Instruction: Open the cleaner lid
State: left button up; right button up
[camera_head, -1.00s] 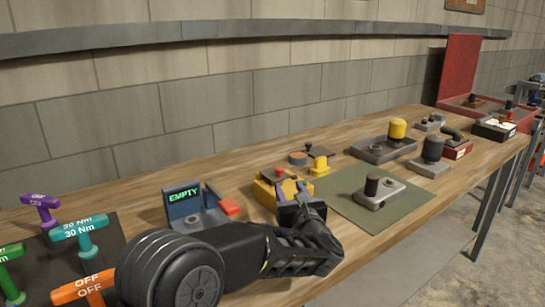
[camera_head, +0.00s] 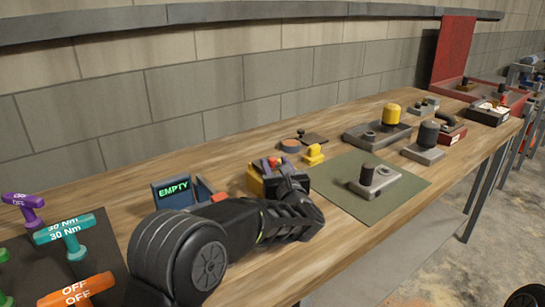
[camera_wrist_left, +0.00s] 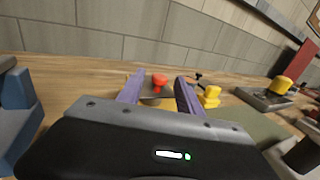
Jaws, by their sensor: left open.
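A yellow box (camera_head: 255,184) with a red knob (camera_head: 273,161) on top stands on the bench; I take it to be the cleaner. My left gripper (camera_head: 270,165) is at this box and hides most of it in the head view. In the left wrist view the open fingers (camera_wrist_left: 160,90) stand on either side of the red knob (camera_wrist_left: 159,82), with a clear gap between them. A dark lid and yellow edges show below the knob. The lid looks shut, but its edge is mostly hidden. My right gripper is not in view.
A blue stand (camera_head: 172,194) with an "EMPTY" display is left of the box. A green mat (camera_head: 400,197) with a metal fixture (camera_head: 377,183) lies to the right.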

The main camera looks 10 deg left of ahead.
aim_at(274, 161)
pick_arm(q)
jog(key=shift+p+x, duration=0.3)
jog(key=shift+x, duration=1.35)
jog(key=shift+c, duration=0.2)
grip_shut()
